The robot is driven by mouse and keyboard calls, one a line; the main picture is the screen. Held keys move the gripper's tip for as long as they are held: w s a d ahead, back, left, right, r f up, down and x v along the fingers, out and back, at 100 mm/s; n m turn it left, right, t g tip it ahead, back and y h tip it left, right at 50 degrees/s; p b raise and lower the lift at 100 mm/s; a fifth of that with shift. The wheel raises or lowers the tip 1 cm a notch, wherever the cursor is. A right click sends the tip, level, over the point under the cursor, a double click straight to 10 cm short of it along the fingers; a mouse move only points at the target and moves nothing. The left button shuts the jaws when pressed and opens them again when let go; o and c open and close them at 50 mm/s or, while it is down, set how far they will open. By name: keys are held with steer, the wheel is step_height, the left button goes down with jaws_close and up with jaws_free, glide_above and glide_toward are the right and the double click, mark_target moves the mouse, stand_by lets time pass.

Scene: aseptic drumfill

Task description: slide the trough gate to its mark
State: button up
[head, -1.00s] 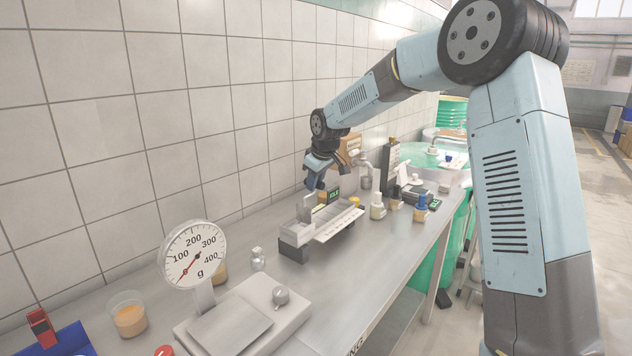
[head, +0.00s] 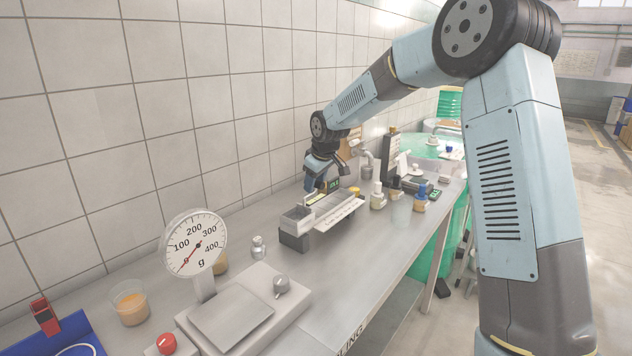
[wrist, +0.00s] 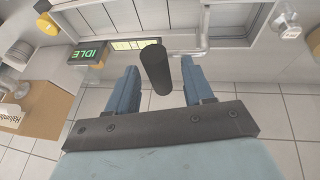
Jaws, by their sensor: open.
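The trough (head: 337,213) is a pale tray at the wall side of the steel bench, with a light grey box-like end (head: 297,219). It spans the top of the wrist view (wrist: 215,20). A dark cylindrical handle (wrist: 155,68), likely the gate's, stands between my fingers with visible space on both sides. The gate plate itself is not clear. A pale yellow-green strip with dark divisions (wrist: 133,44) lies by the trough edge; I cannot tell whether it bears the mark. My gripper (wrist: 158,74) is open around the handle; it hangs over the trough's wall side in the head view (head: 315,187).
A display reading IDLE (wrist: 88,53) is close left of my fingers in the wrist view. A bent metal rod (wrist: 190,50) is near the right finger. The dial scale (head: 195,243) stands in front of the trough; several bottles (head: 378,196) stand right of it.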

steer(key=v, duration=1.3)
steer(key=shift+r, duration=0.3)
steer(key=shift+s+d, duration=0.1)
steer(key=shift+s, duration=0.1)
steer(key=s+d+r+m+h, duration=0.1)
steer(key=s+d+r+m, duration=0.15)
steer(key=s+d, duration=0.6)
steer(key=s+d+r+m+h, duration=0.1)
steer(key=s+d+r+m, duration=0.3)
steer(key=s, duration=0.8)
steer(key=s+d+f+m, duration=0.2)
steer(key=s+d+f, duration=0.1)
steer(key=s, duration=0.6)
steer(key=s+d+f+m+t, duration=0.1)
steer(key=s+d+f+m, duration=0.1)
steer(key=s+d, duration=0.4)
steer(key=s+f, duration=0.1)
steer(key=s, duration=0.3)
steer(key=shift+f, duration=0.3)
